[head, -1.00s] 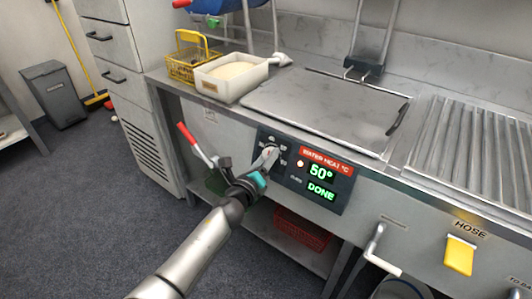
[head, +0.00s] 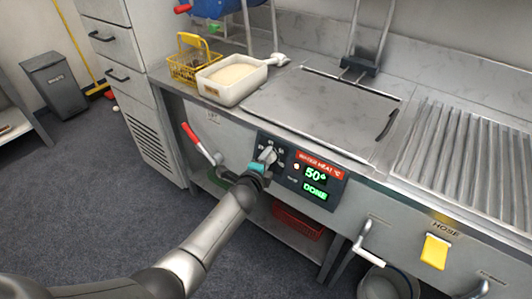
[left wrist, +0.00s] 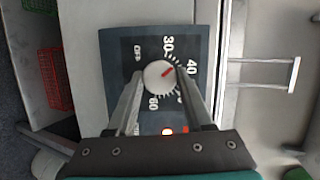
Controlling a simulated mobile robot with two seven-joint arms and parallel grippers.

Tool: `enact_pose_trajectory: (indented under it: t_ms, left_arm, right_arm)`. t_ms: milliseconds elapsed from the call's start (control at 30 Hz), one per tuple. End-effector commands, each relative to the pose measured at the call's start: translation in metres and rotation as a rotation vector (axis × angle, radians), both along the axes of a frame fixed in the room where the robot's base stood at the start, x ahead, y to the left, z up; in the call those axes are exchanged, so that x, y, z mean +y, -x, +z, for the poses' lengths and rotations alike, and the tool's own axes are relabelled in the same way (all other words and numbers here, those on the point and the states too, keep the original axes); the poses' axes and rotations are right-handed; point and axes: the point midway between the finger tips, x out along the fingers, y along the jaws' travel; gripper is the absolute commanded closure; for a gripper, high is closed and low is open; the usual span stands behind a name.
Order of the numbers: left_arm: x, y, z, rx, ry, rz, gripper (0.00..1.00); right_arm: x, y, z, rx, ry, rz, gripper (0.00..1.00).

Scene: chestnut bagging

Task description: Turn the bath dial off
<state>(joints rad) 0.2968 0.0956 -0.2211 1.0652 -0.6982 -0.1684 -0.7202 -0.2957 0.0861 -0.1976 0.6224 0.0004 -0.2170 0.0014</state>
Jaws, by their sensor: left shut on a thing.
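The bath dial (left wrist: 159,77) is a round pale knob with a red pointer mark on a dark panel (left wrist: 118,48). In the left wrist view the mark points up and right, between 30 and 40; OFF is printed at upper left. My left gripper (head: 266,157) is shut on the dial, with one finger on each side of it in the left wrist view (left wrist: 160,85). In the head view the gripper partly hides the dial. The green display (head: 315,183) beside it shows a temperature that looks like 50° and DONE. My right gripper is not in view.
A red-handled lever (head: 197,142) sticks out left of the panel. A white tub (head: 230,96) and a yellow basket (head: 186,71) stand on the counter above.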

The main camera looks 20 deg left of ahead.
Motion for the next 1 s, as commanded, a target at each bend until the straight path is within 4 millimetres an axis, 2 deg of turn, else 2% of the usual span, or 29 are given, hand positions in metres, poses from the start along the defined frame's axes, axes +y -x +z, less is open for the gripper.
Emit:
enact_pose_trajectory:
  t_ms: [33,133,600,800,1000]
  left_arm:
    - [0.000,0.000,0.005,0.018,0.040,0.015,1.00]
    - [0.000,-0.001,0.005,0.048,0.124,0.044,1.00]
    - [0.001,-0.002,0.006,0.193,0.522,0.178,1.00]
    - [0.001,-0.002,0.006,0.249,0.678,0.228,1.00]
    - [0.002,-0.003,0.005,0.298,0.819,0.275,1.00]
  right_arm:
    - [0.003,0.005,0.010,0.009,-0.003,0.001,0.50]
    - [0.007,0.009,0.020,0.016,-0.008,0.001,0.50]
    - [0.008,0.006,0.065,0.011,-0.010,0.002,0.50]
    - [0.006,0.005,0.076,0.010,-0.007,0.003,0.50]
    - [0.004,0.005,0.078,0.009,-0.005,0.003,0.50]
